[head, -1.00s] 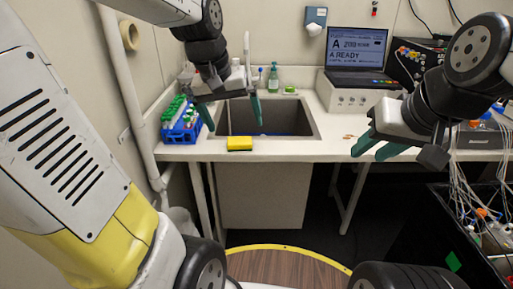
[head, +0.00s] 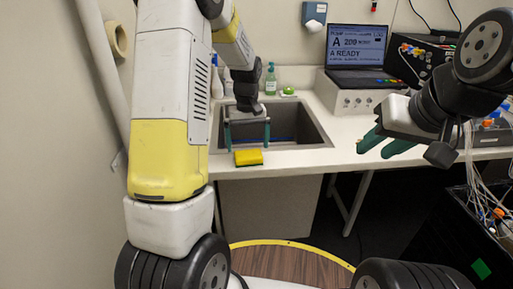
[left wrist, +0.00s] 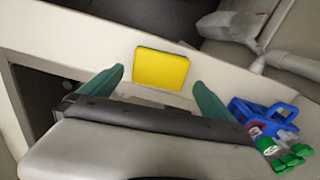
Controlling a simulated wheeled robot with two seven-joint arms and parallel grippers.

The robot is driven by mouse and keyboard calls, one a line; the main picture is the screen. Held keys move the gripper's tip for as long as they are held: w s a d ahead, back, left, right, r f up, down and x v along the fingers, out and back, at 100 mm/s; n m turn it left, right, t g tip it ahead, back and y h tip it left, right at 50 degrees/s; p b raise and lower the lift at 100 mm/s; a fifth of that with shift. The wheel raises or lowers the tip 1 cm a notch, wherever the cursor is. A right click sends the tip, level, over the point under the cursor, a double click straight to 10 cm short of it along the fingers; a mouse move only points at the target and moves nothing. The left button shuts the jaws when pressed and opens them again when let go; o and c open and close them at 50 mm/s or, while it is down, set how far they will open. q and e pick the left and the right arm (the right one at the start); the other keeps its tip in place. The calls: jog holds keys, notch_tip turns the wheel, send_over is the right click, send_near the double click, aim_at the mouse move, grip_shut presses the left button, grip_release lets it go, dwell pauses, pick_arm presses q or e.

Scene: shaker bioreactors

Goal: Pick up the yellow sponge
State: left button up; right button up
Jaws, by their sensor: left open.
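The yellow sponge (head: 249,157) lies on the white counter by the front edge, just in front of the sink. It also shows in the left wrist view (left wrist: 161,69), between and beyond the fingertips. My left gripper (head: 247,143) is open and empty, with its green fingers pointing down just above and behind the sponge in the head view. In the left wrist view the left gripper (left wrist: 159,80) has a finger on either side of the sponge's outline; I cannot tell whether they touch it. My right gripper (head: 374,147) is open and empty over the counter's right part.
The sink (head: 290,130) is behind the sponge. A blue tube rack (left wrist: 262,112) with several green-capped tubes stands near the left gripper; my left arm hides it in the head view. A laptop (head: 356,52) and a green bottle (head: 270,79) stand farther back.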

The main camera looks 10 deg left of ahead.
aim_at(248, 154)
pick_arm(q)
notch_tip(248, 154, down, 4)
jog(key=shift+r, duration=0.25)
jog(key=shift+c, duration=0.2)
jog(key=c, duration=1.1)
jog(key=shift+r, duration=0.15)
